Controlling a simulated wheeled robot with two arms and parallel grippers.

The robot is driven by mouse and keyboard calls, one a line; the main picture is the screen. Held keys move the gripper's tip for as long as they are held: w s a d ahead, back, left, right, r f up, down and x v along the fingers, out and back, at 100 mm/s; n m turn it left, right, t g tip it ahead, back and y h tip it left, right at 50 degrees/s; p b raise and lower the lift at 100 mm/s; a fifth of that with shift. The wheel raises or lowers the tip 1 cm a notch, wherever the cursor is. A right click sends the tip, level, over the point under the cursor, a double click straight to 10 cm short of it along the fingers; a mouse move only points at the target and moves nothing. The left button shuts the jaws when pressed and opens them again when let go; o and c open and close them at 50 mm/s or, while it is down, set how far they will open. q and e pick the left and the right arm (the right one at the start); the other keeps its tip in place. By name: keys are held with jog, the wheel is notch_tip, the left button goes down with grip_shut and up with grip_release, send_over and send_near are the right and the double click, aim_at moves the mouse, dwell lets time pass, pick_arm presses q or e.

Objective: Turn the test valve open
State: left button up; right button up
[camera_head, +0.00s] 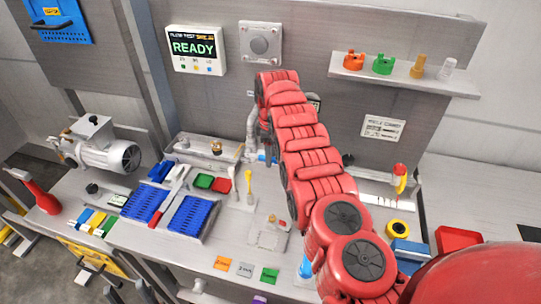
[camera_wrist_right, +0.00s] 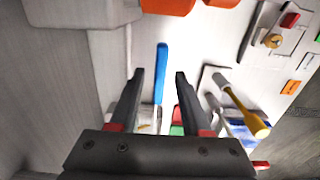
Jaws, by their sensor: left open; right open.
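A blue lever (camera_head: 264,158), which looks like the test valve's handle, shows partly beside my red arm at the back of the bench in the head view. In the right wrist view the blue lever (camera_wrist_right: 161,72) stands between the two fingers in the picture. My right gripper (camera_wrist_right: 159,74) is open, with dark fingers on either side of the lever; I cannot tell whether either touches it. In the head view this gripper is mostly hidden behind my red arm. The valve body is also hidden there. My left gripper is not in view.
A shelf (camera_head: 400,78) holds coloured fittings.

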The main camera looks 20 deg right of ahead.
grip_shut()
jog(key=shift+w, duration=0.1)
dwell(1.3)
